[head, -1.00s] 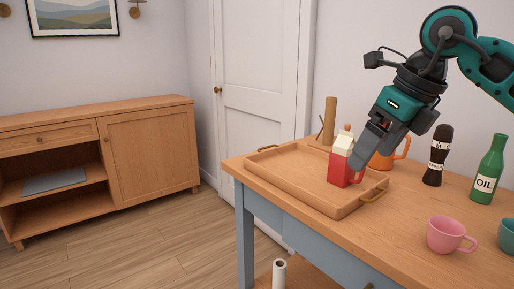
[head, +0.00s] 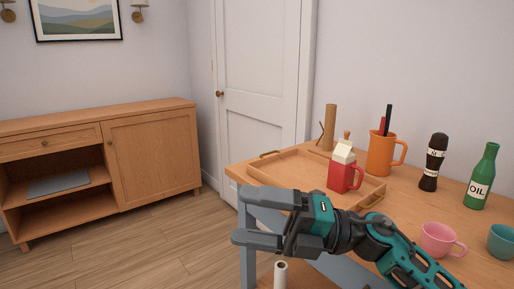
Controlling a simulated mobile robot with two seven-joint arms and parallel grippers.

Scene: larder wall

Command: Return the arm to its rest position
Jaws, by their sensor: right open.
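My right gripper (head: 262,220) is in front of the table's near left corner, low in the head view. Its two grey fingers point left, apart, with nothing between them. The teal and black arm comes in from the lower right and hides part of the table front. My left gripper is not in view.
The table (head: 405,201) also holds an orange jug (head: 381,156), a pepper mill (head: 432,163), a green oil bottle (head: 482,178), a pink cup (head: 438,240) and a teal cup (head: 501,242). A wooden sideboard (head: 155,160) stands at left. The floor between is clear.

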